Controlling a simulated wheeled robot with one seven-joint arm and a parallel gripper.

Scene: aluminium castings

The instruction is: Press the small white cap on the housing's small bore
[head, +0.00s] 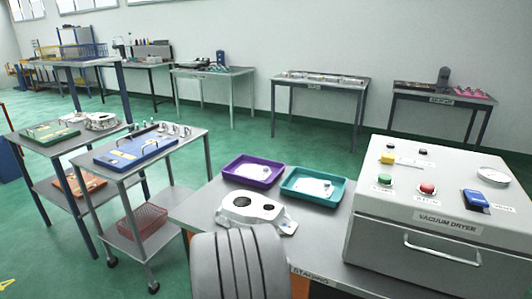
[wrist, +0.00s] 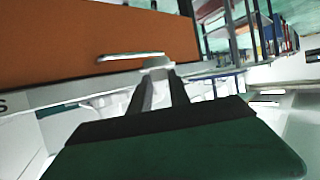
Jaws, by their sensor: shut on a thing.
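The white housing casting (head: 232,213) lies on the near table in the head view, with two dark round bores open upward. The right bore looks a little smaller. In the wrist view my gripper (wrist: 158,75) is shut on a small whitish piece, which looks like the small white cap (wrist: 157,62). The fingers show dark and close together. In the head view my grey arm link covers the area in front of the housing, and neither gripper nor cap shows there. The cap is apart from the housing's bores as far as I can see.
Behind the housing are a purple tray (head: 231,168) and a teal tray (head: 287,187), each holding white items. The vacuum dryer (head: 385,235) stands close on the right. An orange panel with a handle (wrist: 75,40) is near my gripper. A cart (head: 190,152) stands left.

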